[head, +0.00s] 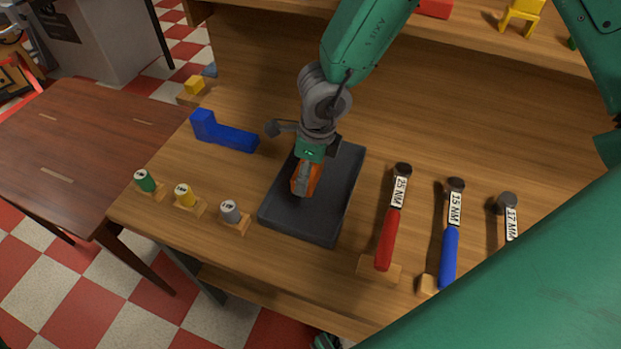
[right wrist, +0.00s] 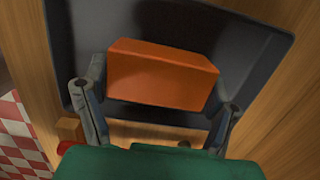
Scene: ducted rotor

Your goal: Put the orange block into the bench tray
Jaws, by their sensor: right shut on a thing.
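The orange block (head: 306,180) is in my right gripper (head: 308,165), which points down over the dark grey bench tray (head: 345,190). In the right wrist view the block (right wrist: 162,75) sits between the two fingers of the right gripper (right wrist: 158,82), one at each end of it. The tray (right wrist: 250,45) fills the background behind the block there. The block is within the tray's outline, but I cannot tell whether it touches the tray floor. My left gripper is not in view.
Red (head: 387,240), blue (head: 449,255) and other labelled tools lie right of the tray on the wooden bench (head: 330,280). Small green (head: 145,181), yellow (head: 184,195) and grey (head: 230,211) cylinders stand left. A blue L-shaped piece (head: 225,133) lies behind them.

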